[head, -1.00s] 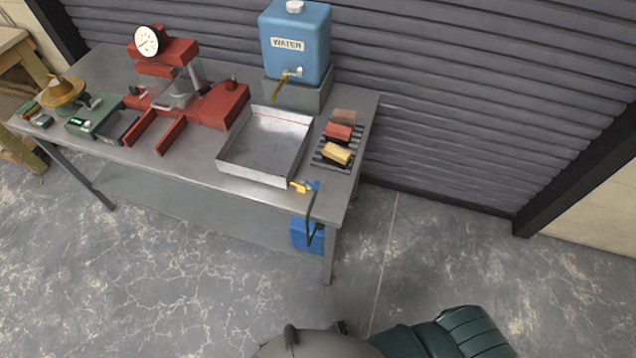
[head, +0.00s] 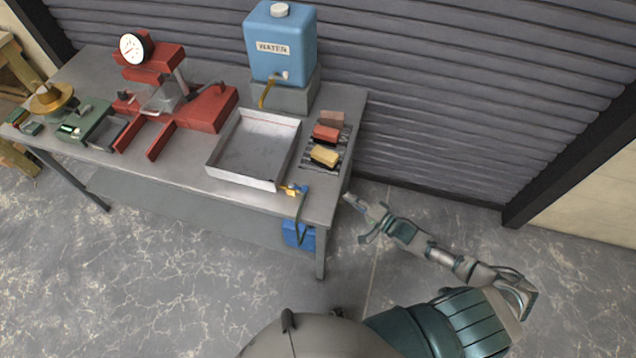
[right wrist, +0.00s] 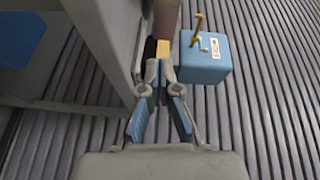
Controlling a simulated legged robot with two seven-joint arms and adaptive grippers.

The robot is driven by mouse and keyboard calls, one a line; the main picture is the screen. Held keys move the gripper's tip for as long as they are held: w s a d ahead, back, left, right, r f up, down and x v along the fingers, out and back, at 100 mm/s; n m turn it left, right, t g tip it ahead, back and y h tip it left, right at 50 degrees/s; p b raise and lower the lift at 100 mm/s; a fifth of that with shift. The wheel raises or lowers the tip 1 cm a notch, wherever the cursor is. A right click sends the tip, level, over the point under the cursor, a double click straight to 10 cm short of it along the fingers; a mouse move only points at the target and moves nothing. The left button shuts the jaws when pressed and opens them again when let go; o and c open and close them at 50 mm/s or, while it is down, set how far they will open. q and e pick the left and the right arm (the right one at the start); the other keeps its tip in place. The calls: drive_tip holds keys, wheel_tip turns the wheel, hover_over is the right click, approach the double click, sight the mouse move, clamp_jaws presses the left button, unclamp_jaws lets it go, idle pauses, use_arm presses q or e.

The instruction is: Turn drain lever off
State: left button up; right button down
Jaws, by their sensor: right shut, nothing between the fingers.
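The drain lever (head: 291,191) is a small yellow handle by a blue fitting at the front right corner of the metal tray (head: 243,179) in the head view. Its exact angle is too small to tell. A dark hose (head: 300,220) hangs from it toward a blue container (head: 298,235) below the table. My right gripper (head: 353,203) is shut and empty, apart from the lever and to its right, beside the table's right end. In the right wrist view, my right gripper (right wrist: 161,82) points toward the water tank (right wrist: 205,62); the lever cannot be made out there. My left gripper is not in view.
On the table stand a red press with a dial (head: 205,108), a green scale (head: 83,122), the blue water tank (head: 283,42) and a rack with coloured blocks (head: 325,155). A ribbed shutter (head: 430,90) rises behind. The floor right of the table is clear.

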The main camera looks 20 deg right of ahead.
drive_tip(key=shift+a+r, duration=0.2)
drive_tip(key=shift+r, duration=0.65)
drive_tip(key=x, duration=0.9)
drive_tip(key=shift+w+a+r+p, duration=0.1)
drive_tip(key=shift+w+a+p, duration=0.1)
drive_tip(key=shift+p, duration=0.1)
drive_tip(key=a, duration=0.1)
drive_tip(key=a+p, duration=0.1)
drive_tip(key=a, duration=0.1)
drive_tip(key=shift+s+a, duration=0.1)
drive_tip(key=shift+s, duration=0.2)
drive_tip(key=shift+s+a, duration=0.25)
drive_tip(key=shift+a, duration=0.2)
drive_tip(key=shift+f, duration=0.25)
drive_tip(key=shift+d+m, duration=0.1)
drive_tip(key=shift+m, duration=0.2)
